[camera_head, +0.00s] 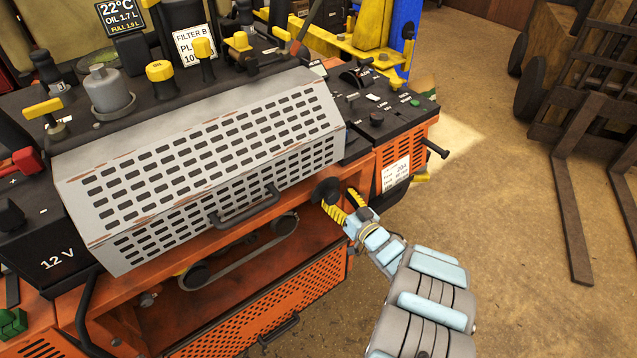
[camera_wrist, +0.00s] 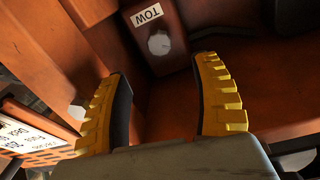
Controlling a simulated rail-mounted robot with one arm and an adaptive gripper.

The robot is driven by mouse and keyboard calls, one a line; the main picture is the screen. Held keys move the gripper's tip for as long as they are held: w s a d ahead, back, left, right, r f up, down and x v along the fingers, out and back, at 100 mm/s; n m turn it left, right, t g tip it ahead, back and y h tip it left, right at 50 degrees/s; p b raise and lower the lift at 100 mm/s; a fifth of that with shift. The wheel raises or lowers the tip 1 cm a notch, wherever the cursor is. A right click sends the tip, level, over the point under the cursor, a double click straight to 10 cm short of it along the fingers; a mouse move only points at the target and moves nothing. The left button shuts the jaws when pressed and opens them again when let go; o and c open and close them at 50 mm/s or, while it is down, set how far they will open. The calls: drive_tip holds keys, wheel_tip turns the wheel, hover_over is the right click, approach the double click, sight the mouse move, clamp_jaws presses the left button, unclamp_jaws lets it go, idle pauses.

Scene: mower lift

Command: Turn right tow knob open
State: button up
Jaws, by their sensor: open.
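In the wrist view a small pale grey round knob (camera_wrist: 159,43) sits on an orange-brown block, just below a white label (camera_wrist: 147,14) reading TOW. My gripper (camera_wrist: 162,68) is open, with its yellow ribbed fingers spread and nothing between them. The TOW knob appears ahead of the gap between the fingertips; I see no contact. A second pale knob (camera_wrist: 77,111) shows partly behind the left finger; I cannot tell its label. In the head view my gripper (camera_head: 341,201) is at the machine's front right, below the perforated cover. I cannot make out the tow knob there.
A dark round part (camera_head: 326,190) is close to the fingers in the head view. The grey perforated cover (camera_head: 200,165) with its handle is up and left. A black lever (camera_head: 432,148) sticks out at the right. The floor right of the machine is clear up to the forklift tines (camera_head: 573,210).

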drive_tip(key=shift+b+x, duration=1.55)
drive_tip(key=shift+x, duration=3.6)
clamp_jaws()
